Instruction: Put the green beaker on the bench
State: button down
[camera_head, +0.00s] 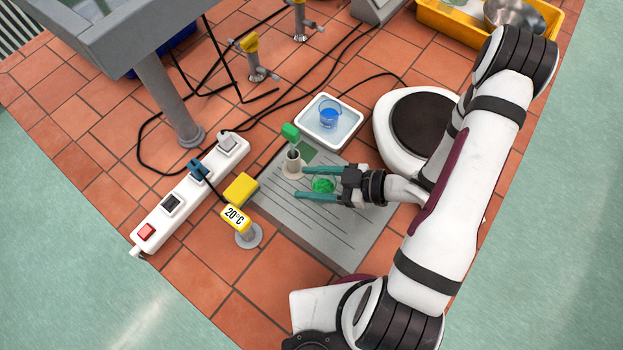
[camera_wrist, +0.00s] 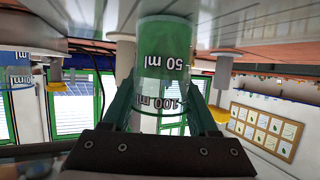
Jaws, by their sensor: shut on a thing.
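The green beaker (camera_head: 323,185) is a small clear beaker with green liquid, over the grey grooved board on the bench. My gripper (camera_head: 302,183) reaches in from the right, with one teal finger on each side of the beaker. In the wrist view, the upside-down beaker (camera_wrist: 165,60) shows its 50 ml and 100 ml marks between the fingers (camera_wrist: 162,95). The gripper is shut on it. I cannot tell whether its base touches the board. The bench (camera_head: 190,262) has a red-brown tiled top.
A green-topped fixture (camera_head: 291,135) stands just beyond the fingertips. A white tray (camera_head: 353,128) holds a blue beaker (camera_head: 330,116). The grey board (camera_head: 345,248) has free room in front.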

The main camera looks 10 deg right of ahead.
jog(key=shift+f, duration=0.15)
jog(key=shift+c, duration=0.8)
grip_release()
